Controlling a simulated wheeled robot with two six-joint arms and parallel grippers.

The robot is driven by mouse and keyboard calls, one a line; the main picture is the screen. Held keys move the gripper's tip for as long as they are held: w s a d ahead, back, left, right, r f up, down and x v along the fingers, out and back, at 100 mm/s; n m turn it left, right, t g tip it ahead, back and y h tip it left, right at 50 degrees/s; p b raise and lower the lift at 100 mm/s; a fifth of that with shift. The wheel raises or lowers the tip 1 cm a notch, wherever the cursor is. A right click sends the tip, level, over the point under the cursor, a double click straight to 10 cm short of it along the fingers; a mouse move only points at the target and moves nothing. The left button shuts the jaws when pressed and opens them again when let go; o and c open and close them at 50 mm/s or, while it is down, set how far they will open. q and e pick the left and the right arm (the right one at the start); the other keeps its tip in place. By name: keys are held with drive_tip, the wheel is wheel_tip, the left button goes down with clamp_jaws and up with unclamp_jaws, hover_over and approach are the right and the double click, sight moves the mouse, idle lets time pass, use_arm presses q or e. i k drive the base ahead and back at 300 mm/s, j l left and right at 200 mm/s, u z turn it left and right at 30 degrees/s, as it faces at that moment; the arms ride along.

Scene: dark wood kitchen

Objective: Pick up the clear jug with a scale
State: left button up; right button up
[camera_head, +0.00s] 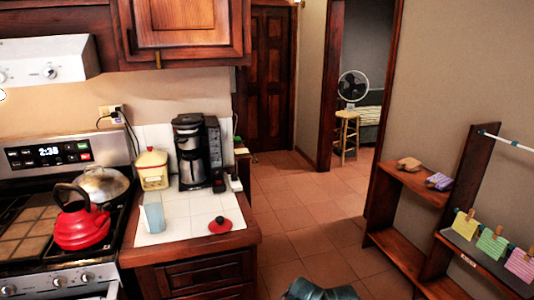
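A small pale-blue, see-through jug (153,214) stands upright on the white tiled counter (185,222), near its left front edge beside the stove. Any scale marks on it are too small to make out. Its handle cannot be made out. Neither of my grippers can be recognised in the head view, and nothing touches the jug.
A red lid (220,225) lies right of the jug. Behind stand a cream canister (151,170) and a coffee maker (191,152). A red kettle (80,226) and a silver pot (103,183) sit on the stove. Tiled floor (290,215) is open right of the counter.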

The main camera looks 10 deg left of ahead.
sight(151, 205)
drive_tip(key=u, duration=1.85)
